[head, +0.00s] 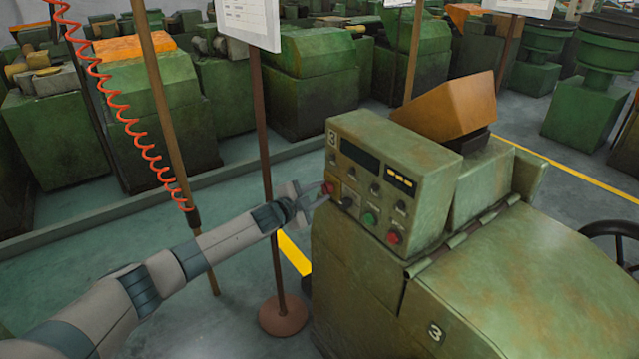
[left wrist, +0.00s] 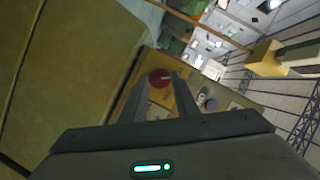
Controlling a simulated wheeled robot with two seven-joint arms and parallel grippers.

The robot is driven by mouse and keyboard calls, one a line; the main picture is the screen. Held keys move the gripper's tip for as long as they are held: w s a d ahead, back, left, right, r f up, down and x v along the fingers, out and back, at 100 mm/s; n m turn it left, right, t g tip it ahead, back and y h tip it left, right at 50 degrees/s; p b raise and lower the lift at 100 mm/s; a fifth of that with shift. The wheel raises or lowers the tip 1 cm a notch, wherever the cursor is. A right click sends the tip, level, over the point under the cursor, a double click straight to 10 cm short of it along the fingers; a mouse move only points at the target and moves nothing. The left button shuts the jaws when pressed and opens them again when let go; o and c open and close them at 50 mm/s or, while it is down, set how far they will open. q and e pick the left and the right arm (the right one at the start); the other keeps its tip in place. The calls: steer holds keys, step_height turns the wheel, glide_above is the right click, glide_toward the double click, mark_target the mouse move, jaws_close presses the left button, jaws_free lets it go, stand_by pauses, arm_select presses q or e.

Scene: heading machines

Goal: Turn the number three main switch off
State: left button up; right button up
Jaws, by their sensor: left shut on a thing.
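The number three machine (head: 365,285) stands at the centre right, with a "3" plate on its control box (head: 415,175). A red rotary main switch (head: 328,188) sits at the left of the box's front panel. In the left wrist view the red switch (left wrist: 160,80) is on a yellow plate between my two fingertips. My left gripper (head: 324,193) is shut on the switch; its fingers also show in the left wrist view (left wrist: 161,85). I cannot tell the switch's exact turn position. My right gripper is out of view.
A black knob (head: 347,203), a green button (head: 369,219) and a red button (head: 394,237) are close by on the panel. A sign post (head: 268,180) and a brown pole (head: 160,105) with a red coiled hose (head: 128,120) stand near my left arm.

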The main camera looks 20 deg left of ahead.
arm_select(q)
steer(key=shift+a+n+g+h+p, duration=0.15)
steer(key=shift+n+g+h+p, duration=0.2)
steer(key=shift+n+p, duration=0.35)
steer(key=o, duration=1)
steer(key=shift+o, duration=0.2)
steer(key=shift+s, duration=0.1)
steer(key=shift+s+a+b, duration=0.2)
steer(key=shift+s+b, duration=0.1)
steer(key=shift+s, duration=0.2)
steer(key=b+v, duration=0.5)
steer(key=v, duration=1.1)
steer(key=shift+r, duration=0.35)
steer(key=shift+b, duration=0.3)
